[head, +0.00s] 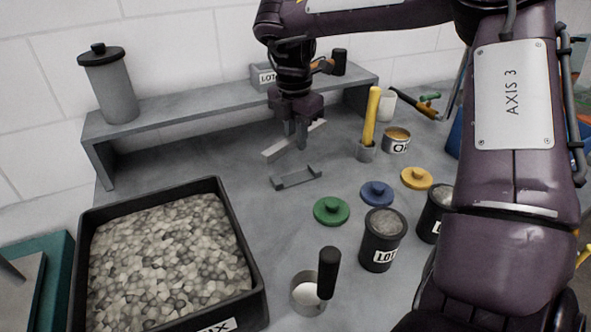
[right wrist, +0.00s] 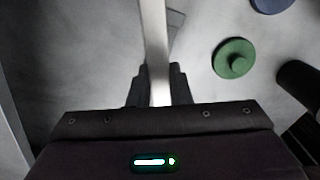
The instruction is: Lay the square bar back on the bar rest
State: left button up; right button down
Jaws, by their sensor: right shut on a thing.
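My right gripper (head: 297,140) is shut on the square bar (head: 276,152), a light grey bar held around its middle. The bar is above the table, a little behind the bar rest (head: 296,178) in the head view. The bar rest is a low grey cradle with raised ends, empty on the table. In the right wrist view the bar (right wrist: 153,40) runs between the fingers (right wrist: 160,88), and a grey piece, seemingly the rest (right wrist: 177,30), is partly hidden behind it. My left gripper is not in view.
A green lid (head: 331,210), a blue lid (head: 377,193) and a yellow lid (head: 416,178) lie right of the rest. A black tray of gravel (head: 257,275) stands front left. A grey shelf (head: 160,121) is behind. A cup with a yellow-handled tool (head: 370,118) stands right of the gripper.

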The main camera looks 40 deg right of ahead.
aim_at(296, 179)
notch_tip(296, 179, down, 8)
jog(key=shift+r, duration=0.2)
jog(key=shift+w+f, duration=0.1)
jog(key=shift+f, duration=0.25)
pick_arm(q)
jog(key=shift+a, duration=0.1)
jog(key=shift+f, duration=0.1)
pick_arm(e)
jog(key=shift+f, duration=0.1)
jog(key=c, duration=1.3)
grip_release()
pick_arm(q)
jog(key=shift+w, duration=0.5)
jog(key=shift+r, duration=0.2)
